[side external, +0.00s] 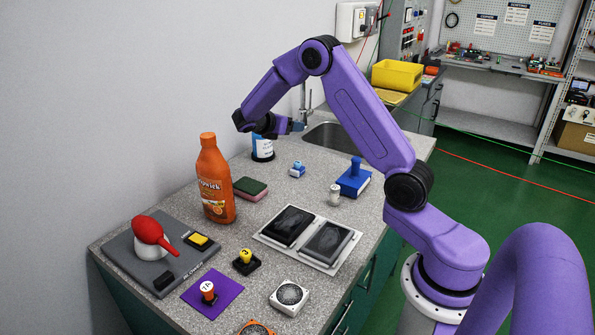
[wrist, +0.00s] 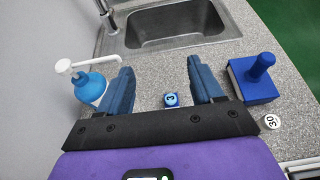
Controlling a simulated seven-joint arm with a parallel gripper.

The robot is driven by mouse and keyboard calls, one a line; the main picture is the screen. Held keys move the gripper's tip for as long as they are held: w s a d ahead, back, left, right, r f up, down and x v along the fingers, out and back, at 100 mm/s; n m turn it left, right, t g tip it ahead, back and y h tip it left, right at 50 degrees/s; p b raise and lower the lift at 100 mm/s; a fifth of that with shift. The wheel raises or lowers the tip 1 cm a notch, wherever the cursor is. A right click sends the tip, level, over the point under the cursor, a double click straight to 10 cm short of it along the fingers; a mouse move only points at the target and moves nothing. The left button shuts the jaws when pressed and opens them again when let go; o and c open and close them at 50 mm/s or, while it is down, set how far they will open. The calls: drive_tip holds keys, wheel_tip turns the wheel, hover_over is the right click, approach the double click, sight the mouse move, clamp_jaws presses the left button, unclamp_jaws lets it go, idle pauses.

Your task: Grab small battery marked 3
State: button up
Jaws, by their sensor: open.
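A small blue piece marked 3 (wrist: 171,99) shows between my fingers in the wrist view. In the side view a small blue and white piece (side external: 297,170) stands on the counter and looks like the same one. A yellow-topped piece marked 3 (side external: 245,256) stands on a black base nearer the front. My gripper (wrist: 161,67) is open, with blue fingers apart and nothing held. In the side view my gripper (side external: 292,126) is above the counter, near the sink and behind the small blue piece. I cannot tell its exact height.
A blue block with a knob (wrist: 255,78) and a white cylinder marked 30 (wrist: 272,121) stand to the right. A blue pump bottle (wrist: 89,88) is left of my fingers. The sink (wrist: 175,25) lies beyond. An orange bottle (side external: 214,183) and sponge (side external: 250,188) stand left.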

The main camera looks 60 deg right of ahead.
sight(295, 167)
wheel_tip(295, 167, down, 15)
drive_tip(key=shift+r, duration=0.1)
drive_tip(key=shift+d+f, duration=0.15)
drive_tip(key=shift+f, duration=0.1)
drive_tip(key=shift+d+f, duration=0.25)
drive_tip(key=shift+d, duration=0.45)
drive_tip(key=x, duration=0.5)
drive_tip(key=shift+d+r, duration=0.2)
drive_tip(key=shift+d, duration=0.25)
drive_tip(key=c, duration=1.1)
